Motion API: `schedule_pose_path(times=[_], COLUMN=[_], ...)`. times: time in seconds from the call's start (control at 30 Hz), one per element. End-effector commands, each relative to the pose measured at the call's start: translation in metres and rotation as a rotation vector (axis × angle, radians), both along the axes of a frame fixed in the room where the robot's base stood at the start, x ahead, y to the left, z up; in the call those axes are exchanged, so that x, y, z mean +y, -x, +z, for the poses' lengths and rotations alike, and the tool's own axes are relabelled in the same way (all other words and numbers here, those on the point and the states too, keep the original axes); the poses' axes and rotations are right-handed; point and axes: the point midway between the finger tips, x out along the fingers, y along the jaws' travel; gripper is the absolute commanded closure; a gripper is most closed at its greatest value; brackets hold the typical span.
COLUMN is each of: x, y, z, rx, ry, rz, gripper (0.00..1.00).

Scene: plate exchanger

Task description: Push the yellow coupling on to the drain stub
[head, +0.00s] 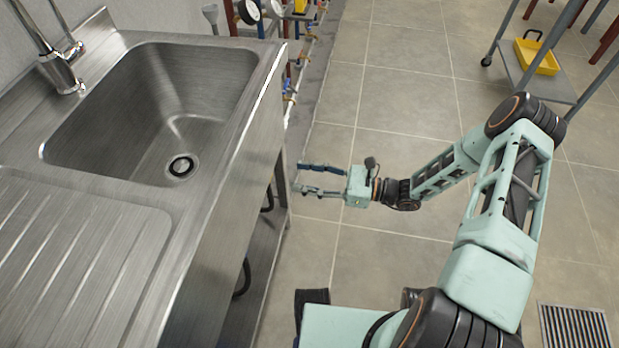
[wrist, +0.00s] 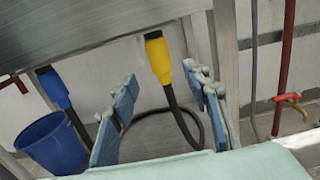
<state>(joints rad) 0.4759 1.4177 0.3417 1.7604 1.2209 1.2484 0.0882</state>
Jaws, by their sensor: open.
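The yellow coupling (wrist: 158,60) shows in the wrist view, upright between my two fingers in the picture, with a dark hose looping down from its lower end. My gripper (wrist: 161,76) is open, with one blue-padded finger on each side of the coupling and no clear contact. In the head view my gripper (head: 299,177) is beside the sink unit's front, below its rim; the coupling is hidden there.
A blue coupling (wrist: 53,88) on a dark hose and a blue bucket (wrist: 53,143) are at left under the sink. A steel leg (wrist: 227,65) stands close right of my fingers, then a red pipe (wrist: 285,70) with a tap.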

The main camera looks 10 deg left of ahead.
Motion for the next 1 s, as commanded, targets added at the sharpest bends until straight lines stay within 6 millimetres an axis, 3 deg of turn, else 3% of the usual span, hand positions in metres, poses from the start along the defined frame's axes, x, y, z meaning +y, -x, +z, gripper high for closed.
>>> schedule_pose_path(times=[0.6, 1.0], x=[0.085, 0.100], y=[-0.005, -0.007], z=[-0.001, 0.000], rx=[0.001, 0.001], ry=[0.002, 0.004], rz=[0.005, 0.003], gripper=[0.56, 0.56])
